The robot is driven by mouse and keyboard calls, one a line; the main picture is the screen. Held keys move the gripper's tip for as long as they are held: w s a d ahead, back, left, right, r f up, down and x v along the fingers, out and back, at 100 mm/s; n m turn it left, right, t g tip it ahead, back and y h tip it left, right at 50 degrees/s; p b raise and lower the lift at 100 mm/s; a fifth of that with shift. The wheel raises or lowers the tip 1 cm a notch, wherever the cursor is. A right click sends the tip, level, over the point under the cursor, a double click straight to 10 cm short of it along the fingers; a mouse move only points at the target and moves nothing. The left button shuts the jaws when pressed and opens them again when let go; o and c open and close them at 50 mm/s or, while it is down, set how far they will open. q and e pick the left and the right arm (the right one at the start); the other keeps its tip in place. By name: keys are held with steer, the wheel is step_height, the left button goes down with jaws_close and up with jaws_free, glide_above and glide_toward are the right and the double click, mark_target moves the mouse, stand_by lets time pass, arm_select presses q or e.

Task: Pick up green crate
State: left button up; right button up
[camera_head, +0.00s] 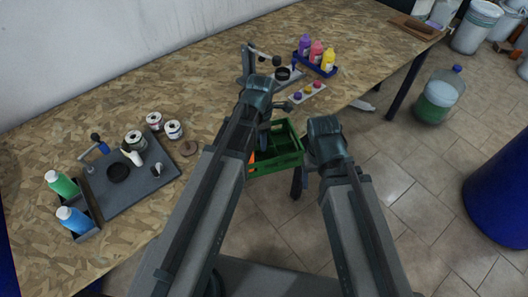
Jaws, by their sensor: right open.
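The green crate (289,161) is at the front edge of the wooden table, between my two arms. Its left part is hidden behind my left arm, and a bit of orange shows inside it. My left gripper (266,138) is mostly hidden behind its own arm, over the crate's left side; its fingers cannot be made out. My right gripper (299,182) shows only as a dark part below the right wrist, beside the crate's right front. It is open. Whether either gripper touches the crate cannot be told.
On the table (210,90) a grey tray (150,185) with bottles and jars lies left. A blue tray of bottles (315,58) and a small pot strip (307,93) stand behind the crate. A green-filled jug (437,97) and blue drum (500,190) stand on the floor right.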

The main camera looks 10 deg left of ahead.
mark_target(282, 153)
arm_select(q)
steer(key=f+b, duration=0.3)
steer(key=d+f+b, duration=0.1)
steer(key=f, duration=0.1)
steer(key=shift+b, duration=0.3)
steer(key=shift+r, duration=0.1)
jaws_close()
stand_by(1.0)
